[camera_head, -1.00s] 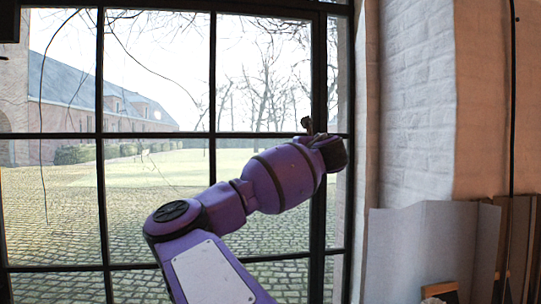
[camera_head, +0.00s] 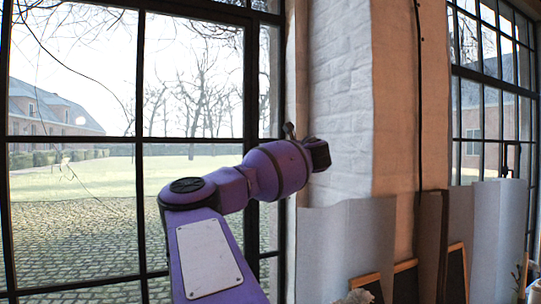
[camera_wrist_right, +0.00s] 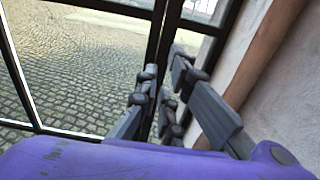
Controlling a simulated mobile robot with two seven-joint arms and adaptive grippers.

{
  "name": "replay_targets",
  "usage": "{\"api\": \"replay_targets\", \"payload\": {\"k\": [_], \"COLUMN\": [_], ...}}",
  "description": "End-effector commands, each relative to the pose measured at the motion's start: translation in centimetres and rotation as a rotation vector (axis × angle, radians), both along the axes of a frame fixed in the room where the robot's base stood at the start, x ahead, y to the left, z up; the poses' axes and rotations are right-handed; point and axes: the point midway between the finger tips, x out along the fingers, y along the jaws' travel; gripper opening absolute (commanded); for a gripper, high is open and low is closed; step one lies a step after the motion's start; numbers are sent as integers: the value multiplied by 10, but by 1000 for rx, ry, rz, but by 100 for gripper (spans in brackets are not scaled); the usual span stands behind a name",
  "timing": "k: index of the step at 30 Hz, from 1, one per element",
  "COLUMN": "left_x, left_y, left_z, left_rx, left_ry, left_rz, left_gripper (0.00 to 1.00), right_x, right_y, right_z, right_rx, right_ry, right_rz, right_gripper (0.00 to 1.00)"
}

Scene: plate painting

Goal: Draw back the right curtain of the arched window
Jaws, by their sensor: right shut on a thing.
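The arched window (camera_head: 139,100) has a black grid frame and fills the left and middle of the head view; its top is cut off. No curtain can be made out. My purple right arm reaches up across the panes, its far end by the window's right edge; its gripper cannot be made out there. In the right wrist view, the dark fingers of my right gripper (camera_wrist_right: 165,75) are on either side of a dark upright strip, in line with the window frame. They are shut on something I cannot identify. My left gripper is out of view.
A white brick wall (camera_head: 345,100) stands right of the window. Grey panels (camera_head: 345,245) and dark boards (camera_head: 432,245) stand along it below. A second black-framed window (camera_head: 490,120) shows at far right. A pale object (camera_head: 355,297) shows at the bottom edge.

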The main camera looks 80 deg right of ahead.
Motion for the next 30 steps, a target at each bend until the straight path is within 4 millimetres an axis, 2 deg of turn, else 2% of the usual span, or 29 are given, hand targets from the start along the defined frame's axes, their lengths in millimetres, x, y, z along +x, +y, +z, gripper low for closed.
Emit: {"api": "replay_targets", "payload": {"k": [4, 5, 9, 15, 18, 20, 23, 30], "left_x": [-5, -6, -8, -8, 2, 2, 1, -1], "left_y": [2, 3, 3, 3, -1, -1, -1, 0], "left_z": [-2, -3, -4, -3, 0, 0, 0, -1], "left_rx": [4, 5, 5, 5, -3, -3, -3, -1], "left_ry": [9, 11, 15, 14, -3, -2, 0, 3], "left_rz": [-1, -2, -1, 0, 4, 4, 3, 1], "left_gripper": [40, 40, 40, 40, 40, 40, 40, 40], "right_x": [-1, -1, -1, 0, -1, -3, -11, -42], "right_y": [0, 0, 0, 0, 1, 3, 12, 52], "right_z": [0, 0, 0, 0, 0, 0, 0, 0], "right_rx": [-1, -1, -1, -1, -1, -1, -1, -1], "right_ry": [3, 3, 2, 1, 0, -1, -1, -1], "right_rz": [-3, -3, -2, -1, -1, -2, -4, -5], "right_gripper": [0, 11, 27, 27, 27, 27, 27, 27]}}
